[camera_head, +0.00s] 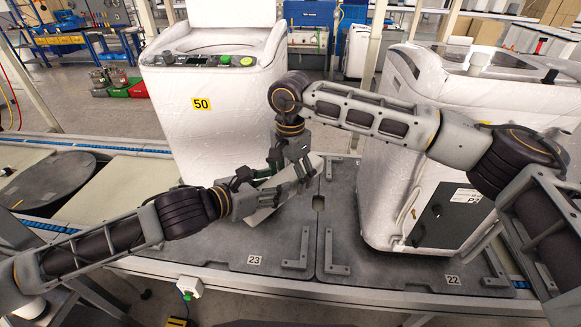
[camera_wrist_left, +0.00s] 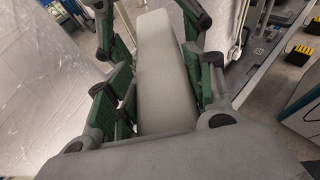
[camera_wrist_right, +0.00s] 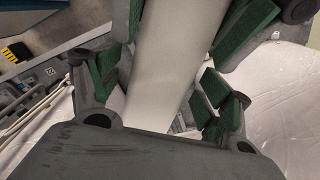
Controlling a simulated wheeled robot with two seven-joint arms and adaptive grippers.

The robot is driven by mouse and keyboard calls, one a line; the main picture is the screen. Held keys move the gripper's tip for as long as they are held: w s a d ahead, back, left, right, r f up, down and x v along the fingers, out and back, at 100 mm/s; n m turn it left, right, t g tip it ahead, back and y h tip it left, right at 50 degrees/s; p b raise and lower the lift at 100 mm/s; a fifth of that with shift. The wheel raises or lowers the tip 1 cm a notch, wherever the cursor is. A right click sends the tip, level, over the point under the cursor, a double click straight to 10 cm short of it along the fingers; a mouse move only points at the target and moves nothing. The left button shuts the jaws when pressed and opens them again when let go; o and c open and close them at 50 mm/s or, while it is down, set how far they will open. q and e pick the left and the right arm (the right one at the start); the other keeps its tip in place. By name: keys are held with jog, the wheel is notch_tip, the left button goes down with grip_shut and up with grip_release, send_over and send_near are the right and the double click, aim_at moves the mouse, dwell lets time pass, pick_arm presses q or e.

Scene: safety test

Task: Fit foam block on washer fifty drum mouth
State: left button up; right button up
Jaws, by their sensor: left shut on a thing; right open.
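The foam block (camera_head: 262,214) is a long pale grey bar, held slanted above the platform in front of washer fifty. My left gripper (camera_head: 250,192) is shut on it; its green pads press its sides in the left wrist view, where the block (camera_wrist_left: 163,75) runs away from the palm. My right gripper (camera_head: 292,168) is open, with its fingers around the upper part of the block (camera_wrist_right: 168,62). Washer fifty (camera_head: 215,125) is white, film-wrapped, with a yellow 50 label (camera_head: 201,104). Its top opening (camera_head: 225,50) is seen at a low angle; the drum inside is hidden.
A second wrapped washer (camera_head: 400,170) stands on the right, close to my right arm. The dark platform (camera_head: 215,250) marked 23 has raised brackets. A round dark disc (camera_head: 45,180) lies at left. Free platform surface shows in front of washer fifty.

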jog(key=shift+f, duration=0.2)
jog(key=shift+c, duration=0.3)
jog(key=c, duration=1)
pick_arm(q)
jog(key=o, duration=0.9)
jog(key=shift+r, duration=0.2)
jog(key=shift+r, duration=4.85)
